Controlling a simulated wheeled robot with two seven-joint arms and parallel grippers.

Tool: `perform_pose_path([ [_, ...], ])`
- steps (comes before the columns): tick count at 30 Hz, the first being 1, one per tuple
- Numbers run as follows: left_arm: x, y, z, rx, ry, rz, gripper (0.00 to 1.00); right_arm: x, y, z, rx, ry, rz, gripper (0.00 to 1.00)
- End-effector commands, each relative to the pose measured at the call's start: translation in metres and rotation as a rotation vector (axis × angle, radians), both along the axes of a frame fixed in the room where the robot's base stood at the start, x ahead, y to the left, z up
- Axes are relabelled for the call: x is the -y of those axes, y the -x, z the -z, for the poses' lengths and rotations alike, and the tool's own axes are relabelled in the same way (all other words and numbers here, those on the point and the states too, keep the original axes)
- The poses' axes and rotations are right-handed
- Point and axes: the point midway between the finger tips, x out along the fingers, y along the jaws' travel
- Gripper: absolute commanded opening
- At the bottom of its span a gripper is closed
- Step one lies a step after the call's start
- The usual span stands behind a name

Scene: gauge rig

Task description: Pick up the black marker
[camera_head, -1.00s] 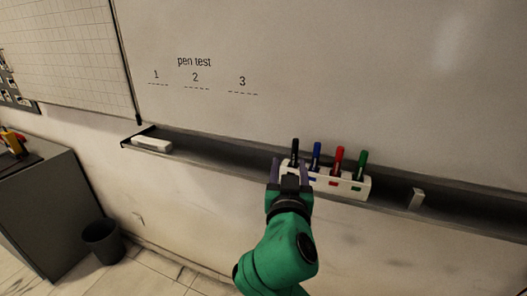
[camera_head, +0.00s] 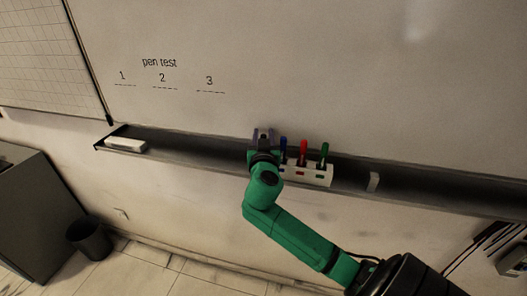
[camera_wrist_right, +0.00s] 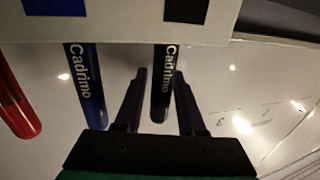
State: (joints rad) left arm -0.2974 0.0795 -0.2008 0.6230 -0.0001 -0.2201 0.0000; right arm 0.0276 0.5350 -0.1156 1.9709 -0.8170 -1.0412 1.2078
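The black marker (camera_wrist_right: 162,90) stands between the two fingers of my right gripper (camera_wrist_right: 160,74) in the right wrist view. In the head view my right gripper (camera_head: 263,134) is at the left end of the white holder (camera_head: 318,178) and hides the black marker there. My left gripper is in neither view.
A blue marker (camera_head: 283,147) stands beside my gripper, then a red (camera_head: 303,151) and a green marker (camera_head: 324,154) in the holder. An eraser (camera_head: 125,145) lies far left on the tray (camera_head: 205,152). A small pale block (camera_head: 373,182) is right. The whiteboard (camera_head: 350,80) rises behind.

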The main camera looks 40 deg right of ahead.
Motion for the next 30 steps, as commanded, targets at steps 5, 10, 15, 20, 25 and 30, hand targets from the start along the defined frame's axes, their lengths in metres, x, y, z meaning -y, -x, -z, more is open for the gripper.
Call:
perform_pose_path([
  [5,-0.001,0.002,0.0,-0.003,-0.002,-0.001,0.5,0.0,0.0,0.0,0.0,0.0,0.0,0.0],
  [10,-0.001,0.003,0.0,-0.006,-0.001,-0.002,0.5,0.0,0.0,0.0,0.0,0.0,0.0,0.0],
  [15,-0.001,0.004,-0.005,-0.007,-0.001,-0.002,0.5,0.0,0.0,-0.008,0.001,-0.001,0.0,0.0],
  [20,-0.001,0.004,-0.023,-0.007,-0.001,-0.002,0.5,0.0,0.0,-0.033,0.002,-0.002,0.0,0.0],
  [25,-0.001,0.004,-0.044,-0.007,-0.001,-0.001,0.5,-0.001,0.0,-0.064,0.003,-0.002,-0.001,0.0],
  [30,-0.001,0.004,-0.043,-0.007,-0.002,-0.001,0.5,-0.012,0.011,-0.068,0.0,-0.003,-0.005,0.0],
])
